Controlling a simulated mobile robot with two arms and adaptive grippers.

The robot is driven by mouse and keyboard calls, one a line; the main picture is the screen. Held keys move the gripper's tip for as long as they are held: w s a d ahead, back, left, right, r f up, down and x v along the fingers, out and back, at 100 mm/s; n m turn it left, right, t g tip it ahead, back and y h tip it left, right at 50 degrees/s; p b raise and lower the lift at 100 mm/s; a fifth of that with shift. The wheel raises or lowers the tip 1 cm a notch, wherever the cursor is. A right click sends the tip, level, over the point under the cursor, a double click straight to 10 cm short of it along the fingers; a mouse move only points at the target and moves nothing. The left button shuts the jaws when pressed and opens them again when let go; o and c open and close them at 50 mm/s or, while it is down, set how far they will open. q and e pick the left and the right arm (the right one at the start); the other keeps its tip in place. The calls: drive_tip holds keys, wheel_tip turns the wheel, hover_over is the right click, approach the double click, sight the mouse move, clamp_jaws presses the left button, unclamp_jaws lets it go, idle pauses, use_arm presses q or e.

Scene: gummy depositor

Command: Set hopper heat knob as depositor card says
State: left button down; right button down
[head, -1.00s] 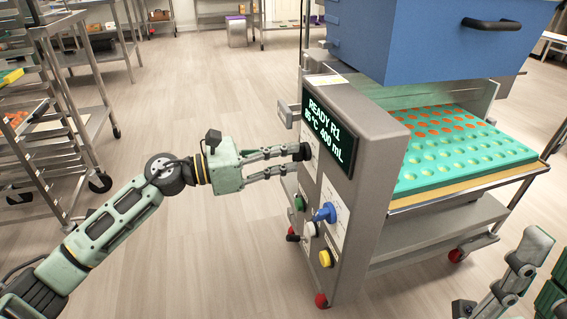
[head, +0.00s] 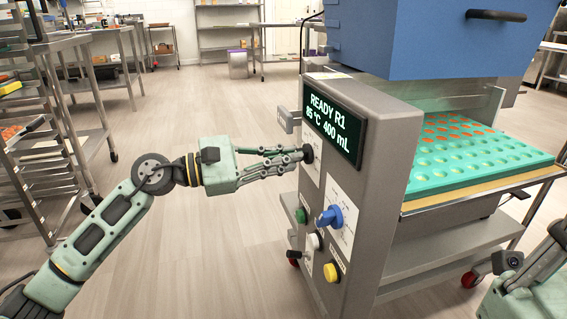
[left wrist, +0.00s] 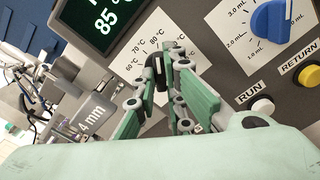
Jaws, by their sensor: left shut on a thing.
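The depositor's grey control panel (head: 350,190) faces left in the head view. My left gripper (head: 306,153) is shut on the black heat knob (left wrist: 160,72), on the white temperature dial (left wrist: 137,50) with marks such as 60, 70 and 80 °C. No depositor card is readable in these frames.
A blue volume knob (head: 330,217) sits below the heat dial. A teal mould (head: 470,158) lies under the blue hopper (head: 430,38). Steel racks (head: 45,150) stand left; the floor between is clear.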

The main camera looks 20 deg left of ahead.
use_arm(q)
drive_tip(key=shift+f, duration=0.15)
drive_tip(key=c, duration=1.8)
unclamp_jaws()
drive_tip(key=v, duration=1.2)
